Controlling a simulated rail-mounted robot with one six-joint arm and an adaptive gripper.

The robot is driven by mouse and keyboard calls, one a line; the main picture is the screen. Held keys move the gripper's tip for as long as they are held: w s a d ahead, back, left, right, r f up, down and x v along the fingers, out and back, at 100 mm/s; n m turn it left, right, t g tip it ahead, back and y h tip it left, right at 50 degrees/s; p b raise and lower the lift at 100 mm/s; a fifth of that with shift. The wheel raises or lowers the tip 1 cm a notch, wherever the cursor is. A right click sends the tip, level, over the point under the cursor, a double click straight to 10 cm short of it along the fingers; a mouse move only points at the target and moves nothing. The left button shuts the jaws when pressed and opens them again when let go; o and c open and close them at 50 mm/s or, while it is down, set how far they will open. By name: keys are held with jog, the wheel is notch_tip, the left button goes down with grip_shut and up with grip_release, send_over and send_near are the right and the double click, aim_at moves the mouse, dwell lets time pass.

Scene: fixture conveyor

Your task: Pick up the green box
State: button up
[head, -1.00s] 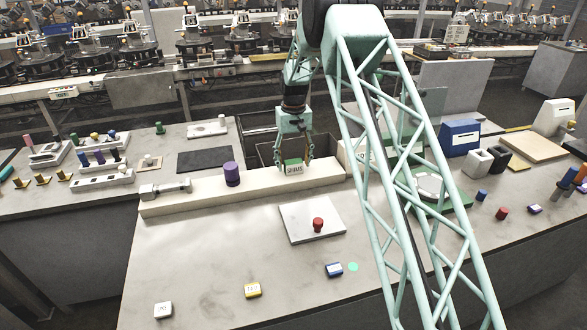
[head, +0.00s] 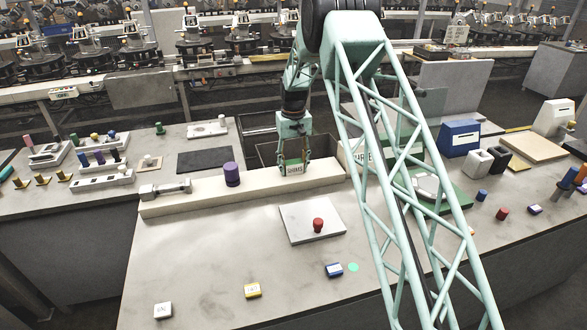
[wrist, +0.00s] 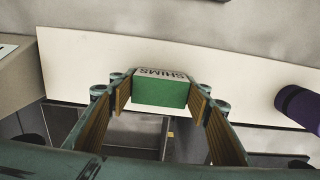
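The green box (head: 293,167) has a white label reading SHIMS. It is at the long cream ledge (head: 262,184) at the back of the table. My gripper (head: 294,171) points down over the ledge, with one finger on each side of the box. In the wrist view the green box (wrist: 160,92) sits between the two fingertips, and the pads of my gripper (wrist: 161,96) appear to meet its sides. The box looks upright. I cannot see any clear gap between its underside and the ledge.
A purple cylinder (head: 232,174) stands on the ledge to the left. A dark open bin (head: 262,150) is behind the ledge. A white plate (head: 300,228) with a red knob (head: 318,225) lies in front. Small yellow (head: 252,291), blue (head: 334,270) and white (head: 163,311) blocks lie nearer.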

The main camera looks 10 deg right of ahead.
aim_at(293, 162)
jog(key=c, duration=0.4)
jog(key=shift+r, duration=0.2)
jog(key=shift+r, duration=1.65)
jog(key=s+a, duration=0.3)
jog(key=s, duration=0.1)
jog(key=s+a+r, duration=0.1)
jog(key=s+a, duration=0.2)
jog(key=s, duration=0.1)
jog(key=s+a, duration=0.3)
jog(key=s, duration=0.2)
jog(key=shift+s+r, duration=0.1)
jog(key=shift+r, duration=0.05)
